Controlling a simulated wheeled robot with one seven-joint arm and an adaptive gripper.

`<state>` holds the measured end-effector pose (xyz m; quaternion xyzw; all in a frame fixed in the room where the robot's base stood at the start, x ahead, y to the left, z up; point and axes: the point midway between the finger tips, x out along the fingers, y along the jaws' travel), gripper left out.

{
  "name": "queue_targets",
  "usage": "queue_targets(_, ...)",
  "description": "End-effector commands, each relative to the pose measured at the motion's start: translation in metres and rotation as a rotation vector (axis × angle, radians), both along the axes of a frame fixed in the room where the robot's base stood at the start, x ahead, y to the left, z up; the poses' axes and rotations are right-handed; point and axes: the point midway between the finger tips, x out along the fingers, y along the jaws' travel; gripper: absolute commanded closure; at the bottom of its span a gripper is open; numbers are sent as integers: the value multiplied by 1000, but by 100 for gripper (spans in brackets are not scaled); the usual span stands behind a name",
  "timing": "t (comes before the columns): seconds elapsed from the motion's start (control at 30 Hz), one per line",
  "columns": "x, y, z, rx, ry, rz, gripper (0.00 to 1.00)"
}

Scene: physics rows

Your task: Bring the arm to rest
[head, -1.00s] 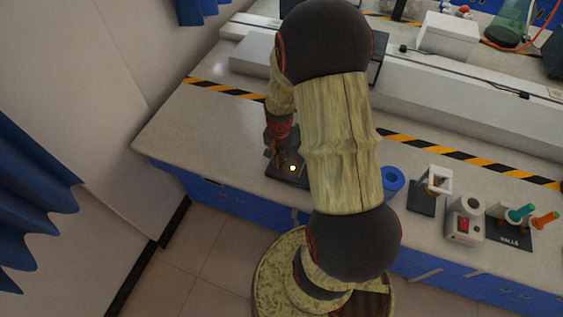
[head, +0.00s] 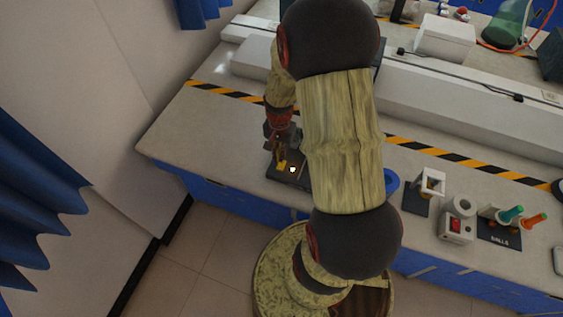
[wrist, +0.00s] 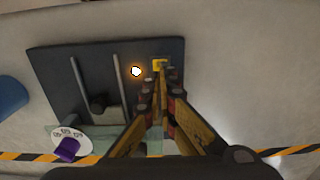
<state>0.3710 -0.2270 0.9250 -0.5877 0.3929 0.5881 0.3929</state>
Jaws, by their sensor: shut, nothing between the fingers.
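My gripper (head: 281,162) is at the dark panel (head: 292,181) on the bench's left part. In the wrist view my gripper (wrist: 161,78) is shut and empty, its yellow and dark fingers converging just below a small yellow square (wrist: 160,65) on the panel (wrist: 60,75). Whether the tips touch the panel I cannot tell. A lit white-orange lamp (wrist: 136,71) shows left of the tips, and the lamp also shows in the head view (head: 292,169). My arm hides part of the bench.
A blue cup (head: 391,181) stands right of my arm, partly hidden. Further right are a small stand (head: 431,183), a grey box with a red switch (head: 457,226) and a dark holder with coloured handles (head: 500,232). A long white ledge (head: 440,115) runs behind the striped tape.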

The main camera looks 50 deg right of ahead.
Motion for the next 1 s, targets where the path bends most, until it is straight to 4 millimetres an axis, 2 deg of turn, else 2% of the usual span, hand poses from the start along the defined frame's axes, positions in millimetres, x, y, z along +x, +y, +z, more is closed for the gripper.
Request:
queue_targets(0.17,0,0,10,0,0,0,100)
queue_targets(0.8,0,0,10,1,2,22,100)
queue_targets(0.9,-7,4,9,16,23,82,100)
queue_targets(1.0,-30,20,9,59,73,174,100)
